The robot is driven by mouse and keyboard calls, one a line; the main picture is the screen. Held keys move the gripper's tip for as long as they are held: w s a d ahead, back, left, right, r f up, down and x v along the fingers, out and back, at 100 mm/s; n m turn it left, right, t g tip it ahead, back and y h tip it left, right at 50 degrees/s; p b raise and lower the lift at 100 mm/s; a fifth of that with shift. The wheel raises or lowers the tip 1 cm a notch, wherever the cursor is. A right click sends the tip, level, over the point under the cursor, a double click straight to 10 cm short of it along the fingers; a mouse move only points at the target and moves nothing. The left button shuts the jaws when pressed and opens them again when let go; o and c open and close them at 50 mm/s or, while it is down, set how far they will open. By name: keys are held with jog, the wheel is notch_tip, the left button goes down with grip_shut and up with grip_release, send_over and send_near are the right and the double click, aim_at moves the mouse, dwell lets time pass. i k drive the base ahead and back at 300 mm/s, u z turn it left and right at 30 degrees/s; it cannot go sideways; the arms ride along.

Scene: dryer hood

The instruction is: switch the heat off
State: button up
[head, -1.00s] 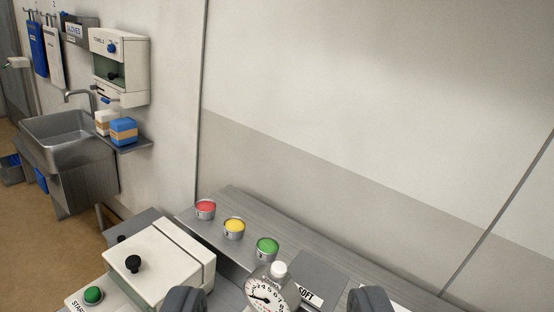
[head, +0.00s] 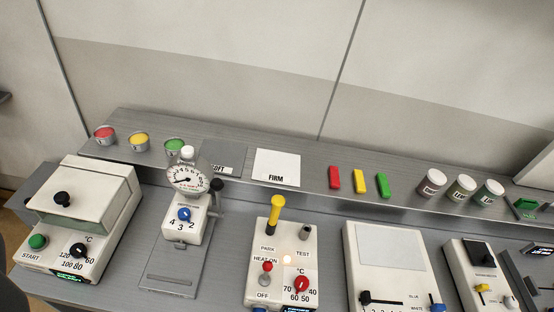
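The heat switch (head: 267,268) is a small red-tipped lever on a white control box (head: 262,230) in the lower middle of the head view. "HEAT ON" is printed above the lever and "OFF" below it. Its red tip is up by "HEAT ON". A pale orange lamp (head: 287,259) to its right looks lit. A red dial (head: 301,285) with numbers around it is lower right on the same box. My gripper does not show clearly; only a dark rounded shape is cut off at the lower left corner, and I cannot tell what it is.
A yellow-handled tool (head: 275,212) stands upright on the box near "PARK". A gauge stand (head: 184,222) is to the left, and a white lever box (head: 385,265) is to the right. A shelf behind holds cups, coloured bars and jars. The air above the bench looks clear.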

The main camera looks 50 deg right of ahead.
aim_at(268, 265)
jog(key=k, duration=1.65)
jog(key=z, duration=0.55)
jog(key=i, duration=1)
jog(key=z, duration=0.05)
